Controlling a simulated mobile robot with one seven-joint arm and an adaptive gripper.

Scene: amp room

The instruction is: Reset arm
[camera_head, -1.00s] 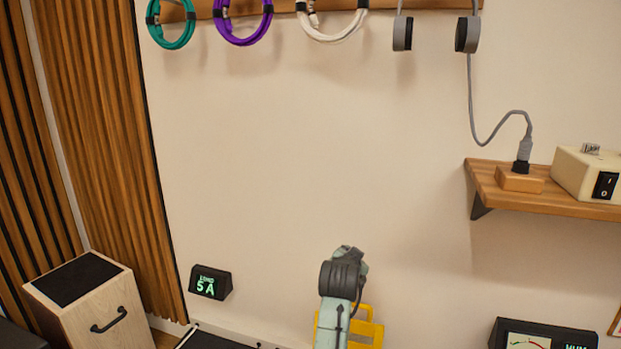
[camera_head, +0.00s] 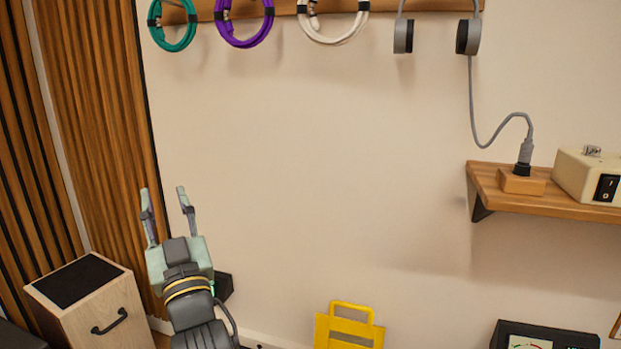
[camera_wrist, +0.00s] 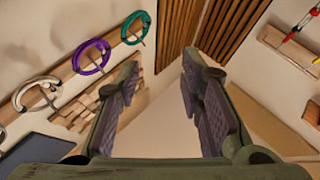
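My gripper (camera_head: 167,205) is raised at the lower left in the head view, its two fingers pointing up and apart with nothing between them. It stands in front of the wall and the slatted wood panel, and it partly hides a small black display box (camera_head: 223,287). In the wrist view my gripper (camera_wrist: 162,85) shows its two fingers spread wide, with only the room corner seen between them.
Coiled teal (camera_head: 173,27), purple (camera_head: 244,24) and white (camera_head: 333,22) cables hang from a wall rail. A wooden shelf (camera_head: 560,198) holds a cream box (camera_head: 590,172). A wooden cabinet (camera_head: 95,305) stands lower left; a yellow frame (camera_head: 349,327) is low centre. The middle wall is clear.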

